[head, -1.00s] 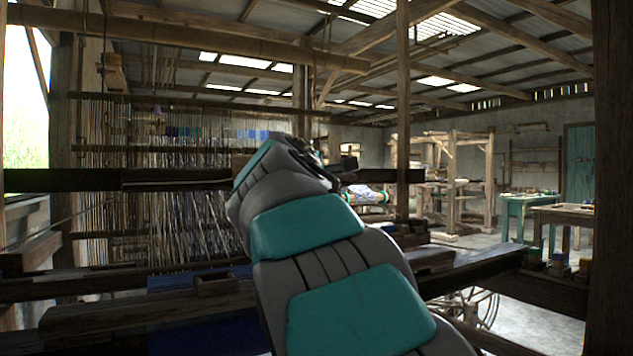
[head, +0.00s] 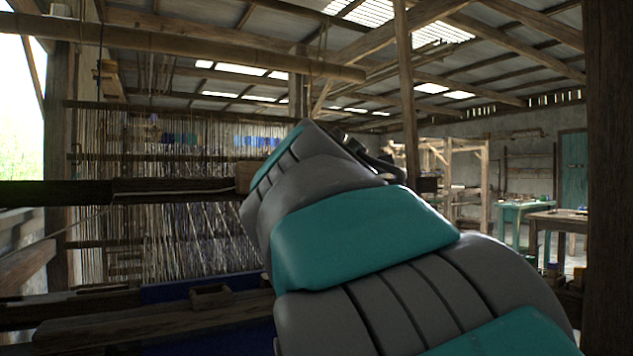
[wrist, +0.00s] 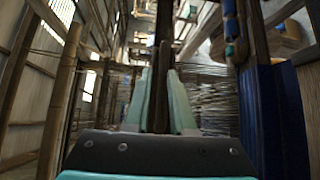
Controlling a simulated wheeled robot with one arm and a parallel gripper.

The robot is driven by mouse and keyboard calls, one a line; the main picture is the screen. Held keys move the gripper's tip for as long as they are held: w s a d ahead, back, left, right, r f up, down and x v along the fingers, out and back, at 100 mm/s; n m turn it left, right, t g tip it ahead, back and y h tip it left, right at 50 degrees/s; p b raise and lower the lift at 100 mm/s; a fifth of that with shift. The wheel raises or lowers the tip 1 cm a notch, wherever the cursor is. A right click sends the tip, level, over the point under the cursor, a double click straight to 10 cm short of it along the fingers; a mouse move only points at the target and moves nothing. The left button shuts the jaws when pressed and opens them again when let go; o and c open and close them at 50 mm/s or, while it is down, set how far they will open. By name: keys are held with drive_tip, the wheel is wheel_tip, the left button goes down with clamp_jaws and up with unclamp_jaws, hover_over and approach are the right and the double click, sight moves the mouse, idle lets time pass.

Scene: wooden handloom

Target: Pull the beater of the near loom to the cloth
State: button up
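The near loom's beater is a dark wooden bar (head: 70,193) that crosses the left of the head view in front of the hanging warp threads (head: 170,225). Blue cloth (head: 235,283) lies below and nearer than the bar; in the wrist view it is the blue sheet (wrist: 275,115) at the right, apart from the bar. My grey and teal arm hides my gripper in the head view. In the wrist view the two teal fingers of my gripper (wrist: 158,100) close on either side of a dark wooden bar (wrist: 157,95), which looks like the beater.
A wooden post (head: 612,180) stands close at the right edge of the head view. Loom beams (head: 150,325) lie low in front at the left. Tables (head: 555,218) and another wooden frame (head: 470,165) stand farther back at the right.

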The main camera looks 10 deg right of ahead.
drive_tip(key=o, duration=0.4)
drive_tip(key=shift+w+f, duration=0.1)
drive_tip(key=shift+c, duration=0.2)
drive_tip(key=shift+a, duration=0.1)
